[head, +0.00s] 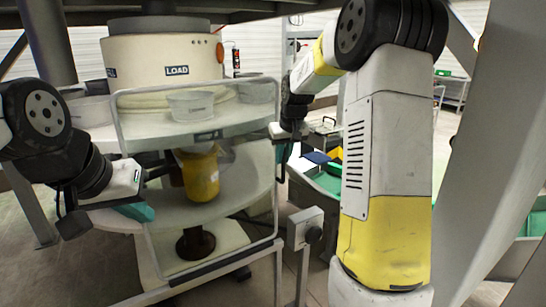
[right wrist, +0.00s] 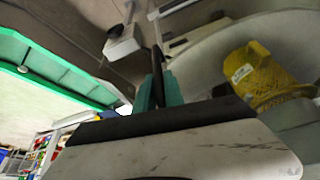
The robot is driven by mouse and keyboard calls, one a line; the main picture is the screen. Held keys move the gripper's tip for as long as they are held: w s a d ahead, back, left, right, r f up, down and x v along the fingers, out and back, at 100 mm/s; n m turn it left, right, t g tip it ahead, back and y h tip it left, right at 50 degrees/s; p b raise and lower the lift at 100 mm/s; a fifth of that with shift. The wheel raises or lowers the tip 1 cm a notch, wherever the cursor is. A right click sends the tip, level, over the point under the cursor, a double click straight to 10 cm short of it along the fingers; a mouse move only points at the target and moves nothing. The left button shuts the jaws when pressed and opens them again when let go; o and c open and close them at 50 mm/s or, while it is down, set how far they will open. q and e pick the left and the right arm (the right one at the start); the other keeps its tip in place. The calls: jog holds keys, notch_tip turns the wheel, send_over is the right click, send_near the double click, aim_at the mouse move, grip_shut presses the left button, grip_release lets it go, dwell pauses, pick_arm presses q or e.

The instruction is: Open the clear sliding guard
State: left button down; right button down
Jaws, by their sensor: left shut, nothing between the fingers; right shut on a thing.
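The clear sliding guard (head: 277,205) is a see-through panel in a thin pale frame, standing in front of the round white machine in the head view. My right gripper (head: 281,146) is at the guard's right edge in the head view, its fingers mostly hidden. In the right wrist view its teal fingers (right wrist: 158,92) are shut on a thin dark upright bar (right wrist: 157,62), which looks like the guard's handle. My left gripper (head: 140,212) is shut and empty, low at the guard's left side.
Behind the guard are a white bowl (head: 190,106) and a yellow container (head: 201,176), also visible in the right wrist view (right wrist: 256,74). A grey box on a post (head: 304,228) stands right of the guard. A green-edged table (head: 325,182) is further right.

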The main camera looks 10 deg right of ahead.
dwell(0.9)
jog(key=s+a, duration=0.4)
jog(key=a, duration=0.9)
jog(key=s+a, duration=0.5)
jog(key=a, duration=0.8)
jog(key=s+a, duration=0.5)
jog(key=a, duration=0.8)
jog(key=shift+s+a, duration=0.15)
jog(key=shift+r, duration=0.1)
jog(key=c, duration=1.5)
grip_release()
jog(key=shift+o, duration=0.2)
jog(key=v, duration=0.7)
jog(key=shift+r, duration=0.3)
jog(key=shift+s, duration=0.15)
